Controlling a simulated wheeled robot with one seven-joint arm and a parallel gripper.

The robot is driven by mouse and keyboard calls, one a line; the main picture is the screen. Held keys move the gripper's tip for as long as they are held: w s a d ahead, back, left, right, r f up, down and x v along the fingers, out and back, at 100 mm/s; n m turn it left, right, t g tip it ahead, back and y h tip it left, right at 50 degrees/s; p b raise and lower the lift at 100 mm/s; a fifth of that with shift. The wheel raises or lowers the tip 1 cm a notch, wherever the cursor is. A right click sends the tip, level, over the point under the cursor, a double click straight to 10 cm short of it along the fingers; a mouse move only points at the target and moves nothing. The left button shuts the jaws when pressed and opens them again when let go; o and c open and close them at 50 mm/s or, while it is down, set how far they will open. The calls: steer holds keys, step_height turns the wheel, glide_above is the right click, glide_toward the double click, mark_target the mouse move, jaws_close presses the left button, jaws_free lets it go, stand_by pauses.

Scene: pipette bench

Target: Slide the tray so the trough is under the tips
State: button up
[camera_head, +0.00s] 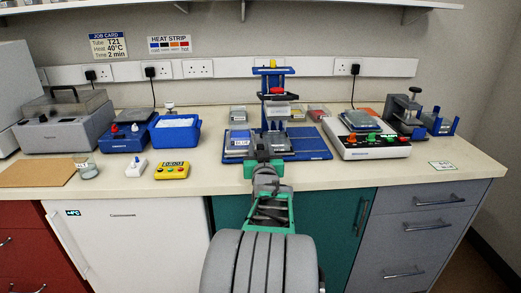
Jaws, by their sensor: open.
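A blue pipette stand (274,72) rises from a blue base plate (312,146) at the middle of the bench. Its head (283,109) has a red part on top; any tips below it are too small to make out. A grey-and-blue labelled block (238,139) sits at the left of the base, perhaps the tray or trough; I cannot tell which. Another grey item (274,139) is under the head, partly hidden by my arm. My gripper (263,152) is open at the front of the base. Its fingertips are hard to make out, and I cannot tell if they touch anything.
A blue tub (175,133), yellow box (172,171) and small white device (136,167) stand left. A white instrument with coloured knobs (366,143) stands right. Small containers (318,112) lie behind the base. Clear bench lies right of the yellow box.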

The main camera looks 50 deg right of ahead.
steer(key=shift+w, duration=0.1)
jaws_close()
stand_by(0.4)
stand_by(1.0)
